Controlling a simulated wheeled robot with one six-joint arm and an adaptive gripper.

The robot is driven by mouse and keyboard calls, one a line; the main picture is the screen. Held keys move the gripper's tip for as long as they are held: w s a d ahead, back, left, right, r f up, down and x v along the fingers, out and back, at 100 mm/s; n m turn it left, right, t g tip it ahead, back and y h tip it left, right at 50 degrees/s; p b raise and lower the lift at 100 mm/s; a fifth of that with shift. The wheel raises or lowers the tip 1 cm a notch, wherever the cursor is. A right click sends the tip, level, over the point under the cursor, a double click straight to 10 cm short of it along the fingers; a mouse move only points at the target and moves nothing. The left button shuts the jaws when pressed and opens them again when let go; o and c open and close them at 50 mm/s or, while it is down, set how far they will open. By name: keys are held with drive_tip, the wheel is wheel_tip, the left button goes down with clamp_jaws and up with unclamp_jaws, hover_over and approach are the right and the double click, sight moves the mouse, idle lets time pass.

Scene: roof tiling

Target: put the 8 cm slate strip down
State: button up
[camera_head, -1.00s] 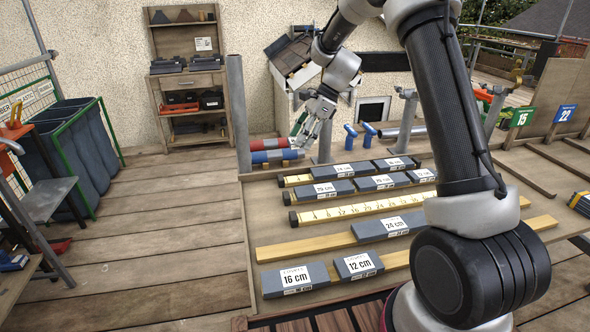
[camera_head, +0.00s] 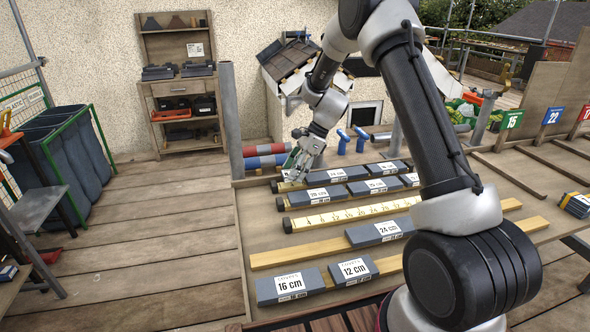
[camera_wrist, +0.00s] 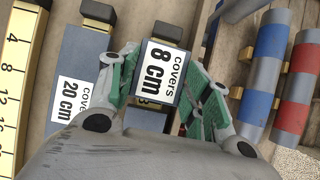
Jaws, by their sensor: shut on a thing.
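The 8 cm slate strip (camera_wrist: 155,75) is a small grey block with a white label, seen in the wrist view between my gripper's green-padded fingers (camera_wrist: 162,85). My gripper is shut on it. A 20 cm slate strip (camera_wrist: 68,118) lies close beside the held one in the wrist view. Whether the held strip touches the surface below cannot be told.
The bench (camera_head: 246,220) holds several labelled slate strips, among them the 16 cm (camera_head: 290,284), 12 cm (camera_head: 352,269) and 24 cm (camera_head: 380,231) ones. A yellow scale (camera_head: 350,213) runs across it. Red and blue rolls (camera_head: 264,162) lie behind its left end.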

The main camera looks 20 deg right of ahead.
drive_tip(key=shift+f, duration=0.5)
drive_tip(key=o, duration=1)
